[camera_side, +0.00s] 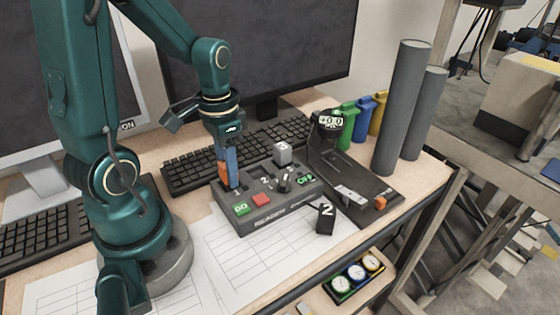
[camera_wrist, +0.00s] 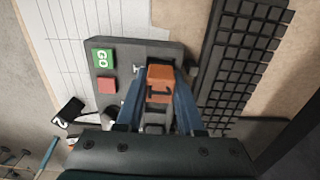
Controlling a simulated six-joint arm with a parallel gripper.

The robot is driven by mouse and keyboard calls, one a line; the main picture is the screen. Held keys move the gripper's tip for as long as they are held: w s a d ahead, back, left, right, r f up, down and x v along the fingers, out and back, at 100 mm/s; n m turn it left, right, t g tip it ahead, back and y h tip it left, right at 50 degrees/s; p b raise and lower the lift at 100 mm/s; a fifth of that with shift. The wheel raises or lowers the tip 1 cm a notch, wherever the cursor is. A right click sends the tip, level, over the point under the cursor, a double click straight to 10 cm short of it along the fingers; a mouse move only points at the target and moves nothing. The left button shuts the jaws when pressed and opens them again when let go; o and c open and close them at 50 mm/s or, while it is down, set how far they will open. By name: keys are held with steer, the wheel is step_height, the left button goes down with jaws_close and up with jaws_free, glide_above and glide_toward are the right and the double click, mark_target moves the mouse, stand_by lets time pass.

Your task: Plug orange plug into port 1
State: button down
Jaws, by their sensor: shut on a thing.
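My gripper (camera_side: 229,174) points down over the left back part of the grey control box (camera_side: 262,224). Its blue fingers are shut on the orange plug (camera_side: 222,171). In the wrist view the plug (camera_wrist: 160,83), marked 1, sits between the fingertips of my gripper (camera_wrist: 161,90), above the box (camera_wrist: 128,58). I cannot tell whether the plug touches the box or is in a port. Port 1 cannot be made out; the plug and fingers cover that area.
A keyboard (camera_side: 190,172) is behind. Paper sheets (camera_side: 228,257) lie in front.

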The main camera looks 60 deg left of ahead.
steer(key=shift+f, duration=0.45)
stand_by(1.0)
steer(key=shift+c, duration=0.2)
jaws_free()
steer(key=shift+r, duration=0.15)
steer(key=shift+r, duration=3.4)
